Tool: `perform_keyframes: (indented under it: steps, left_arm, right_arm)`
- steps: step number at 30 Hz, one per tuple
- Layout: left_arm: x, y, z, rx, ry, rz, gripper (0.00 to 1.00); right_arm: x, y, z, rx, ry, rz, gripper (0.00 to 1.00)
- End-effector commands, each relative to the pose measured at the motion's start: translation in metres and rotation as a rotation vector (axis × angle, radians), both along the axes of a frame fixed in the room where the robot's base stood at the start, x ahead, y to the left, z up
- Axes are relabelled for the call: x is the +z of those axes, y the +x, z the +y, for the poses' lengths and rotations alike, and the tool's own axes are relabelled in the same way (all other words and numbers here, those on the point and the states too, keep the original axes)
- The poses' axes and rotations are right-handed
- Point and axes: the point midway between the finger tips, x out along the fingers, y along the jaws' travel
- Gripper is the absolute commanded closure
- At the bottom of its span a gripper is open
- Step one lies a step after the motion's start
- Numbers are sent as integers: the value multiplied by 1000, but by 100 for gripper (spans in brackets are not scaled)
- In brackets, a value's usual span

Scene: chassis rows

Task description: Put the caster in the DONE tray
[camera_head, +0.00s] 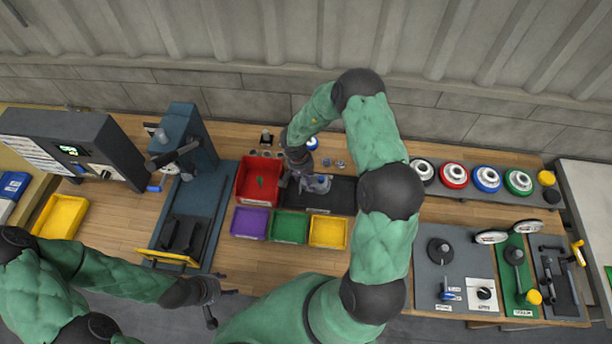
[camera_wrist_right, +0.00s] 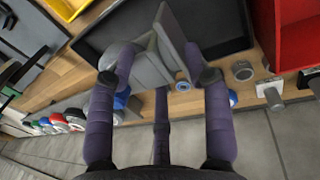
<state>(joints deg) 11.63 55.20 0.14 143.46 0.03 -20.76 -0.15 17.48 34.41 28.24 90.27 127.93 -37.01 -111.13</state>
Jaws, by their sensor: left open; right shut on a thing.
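My right gripper (camera_head: 300,178) is shut on the caster (camera_head: 319,184), a grey part with a plate and a rounded end. In the right wrist view the caster (camera_wrist_right: 150,62) sits between the purple-grey fingers of the right gripper (camera_wrist_right: 165,80). In the picture it overlaps the black tray (camera_head: 335,205), which also shows in the wrist view (camera_wrist_right: 215,22); I cannot tell whether they touch. No DONE label is readable, so I cannot tell which tray bears it. My left gripper (camera_head: 212,302) is open and empty, low at the left near the bench's front.
A red bin (camera_head: 243,192) stands left of the black tray. Purple (camera_head: 250,222), green (camera_head: 290,226) and yellow (camera_head: 328,232) bins stand in front. Several wheels line the back right; a blue press (camera_head: 190,130) stands left. Bare wood lies at the front middle.

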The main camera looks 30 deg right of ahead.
Motion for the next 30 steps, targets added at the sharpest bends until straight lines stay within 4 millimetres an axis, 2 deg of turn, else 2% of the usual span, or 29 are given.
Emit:
perform_keyframes:
  steps: [1,9,15,30]
  left_arm:
    - [-8,0,0,0,0,0,44]
    - [-37,0,0,0,0,0,44]
    - [-52,0,0,0,0,0,44]
    - [-54,0,0,-1,0,-1,44]
  right_arm:
    - [-6,1,0,-1,-1,-2,100]
    - [-26,1,-1,0,-1,-2,100]
    - [-36,1,-1,0,-1,-2,100]
    - [-36,1,-1,-1,-1,-2,100]
